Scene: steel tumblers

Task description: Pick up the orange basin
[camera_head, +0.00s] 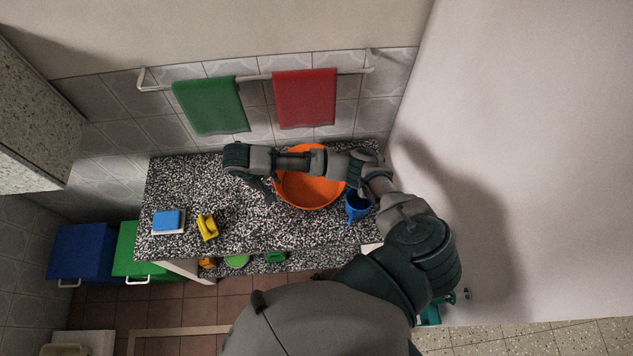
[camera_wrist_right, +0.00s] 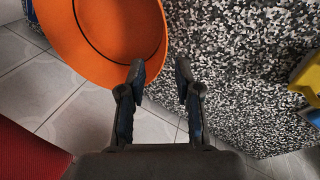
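The orange basin (camera_head: 312,191) stands on the speckled counter (camera_head: 185,185), partly hidden behind my right forearm. It also fills the upper left of the right wrist view (camera_wrist_right: 120,30). My right gripper (camera_head: 266,188) is over the counter at the basin's left side, its fingers small in the head view. In the right wrist view the gripper (camera_wrist_right: 160,72) has its two fingers spread with nothing held between them. The left-hand finger there is close to the basin's rim; I cannot tell whether they touch. My left gripper is not in view.
A blue cup (camera_head: 358,204) stands right of the basin. A yellow object (camera_head: 207,227) and a blue block (camera_head: 167,221) lie at the counter's left. Green (camera_head: 211,106) and red (camera_head: 305,98) towels hang behind. Blue and green bins stand at left. The counter's left half is mostly clear.

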